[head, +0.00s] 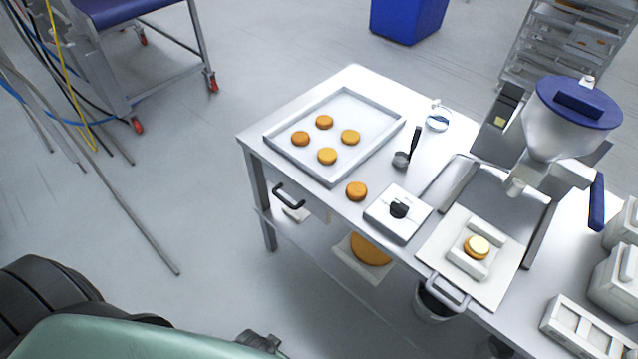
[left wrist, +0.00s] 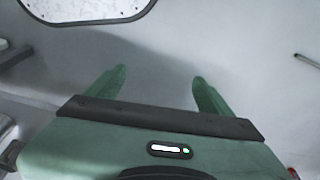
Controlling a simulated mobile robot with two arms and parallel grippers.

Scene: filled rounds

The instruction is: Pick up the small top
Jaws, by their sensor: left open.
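Several small orange-brown rounds lie apart in a shallow metal tray (head: 283,154) at the back left of the table; one of them (head: 325,122) is near its middle. A single similar round (head: 357,191) lies on bare table in front of the tray. Another round (head: 477,247) with a pale yellow top face sits in a white holder on the right. I cannot tell which round is the small top. My left gripper (left wrist: 159,88) is open and empty over grey floor in the left wrist view. My right gripper is not in view.
A white box with a black knob (head: 398,208) and a dark-handled scoop (head: 402,159) stand near the single round. A blue-lidded hopper (head: 571,118) rises over the table's right side.

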